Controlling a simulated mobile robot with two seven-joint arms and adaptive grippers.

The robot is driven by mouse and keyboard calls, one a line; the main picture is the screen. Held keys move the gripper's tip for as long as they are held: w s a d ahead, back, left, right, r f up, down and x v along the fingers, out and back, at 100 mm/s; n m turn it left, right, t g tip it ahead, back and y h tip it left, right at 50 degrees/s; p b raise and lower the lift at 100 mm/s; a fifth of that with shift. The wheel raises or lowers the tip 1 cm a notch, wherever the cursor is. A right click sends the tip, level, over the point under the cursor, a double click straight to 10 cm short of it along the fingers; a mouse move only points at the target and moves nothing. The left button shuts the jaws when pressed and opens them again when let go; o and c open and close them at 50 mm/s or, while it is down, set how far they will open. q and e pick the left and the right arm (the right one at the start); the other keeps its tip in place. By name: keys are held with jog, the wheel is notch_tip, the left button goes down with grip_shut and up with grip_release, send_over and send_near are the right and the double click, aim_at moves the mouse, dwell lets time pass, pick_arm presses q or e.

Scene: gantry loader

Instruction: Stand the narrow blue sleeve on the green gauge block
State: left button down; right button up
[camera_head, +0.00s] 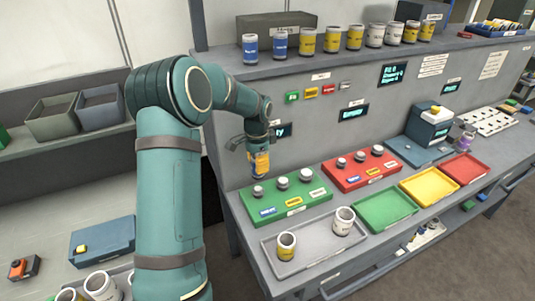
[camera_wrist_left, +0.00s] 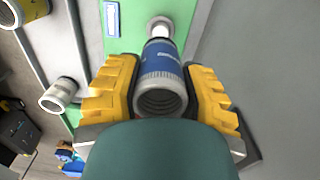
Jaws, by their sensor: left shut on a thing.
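My left gripper (camera_head: 258,162) is shut on the narrow blue sleeve (camera_wrist_left: 162,58), which shows between its yellow fingers in the left wrist view. In the head view the fingers mostly hide the sleeve. The green gauge block (camera_head: 318,193) lies on the bench with three grey-topped pegs. The gripper is above its left end, near the left peg (camera_head: 258,191). In the left wrist view a light round peg (camera_wrist_left: 160,27) shows just past the sleeve's far end. I cannot tell whether they touch. My right gripper is out of view.
A grey tray (camera_head: 308,262) in front holds a yellow-labelled sleeve (camera_head: 286,246) and a white one (camera_head: 344,221). A red block (camera_head: 335,178) with pegs sits right of the green one. Green, yellow and red trays lie further right. A shelf of sleeves runs above.

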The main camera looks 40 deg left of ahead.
pick_arm(q)
jog(key=shift+s+a+f+b, duration=0.1)
jog(key=shift+f+b, duration=0.7)
jog(key=shift+f, duration=0.15)
jog(key=shift+f+b, duration=1.35)
jog(key=shift+f, duration=1)
jog(key=shift+f, duration=0.1)
jog(key=c, duration=0.5)
grip_release()
notch_tip(320, 180, up, 12)
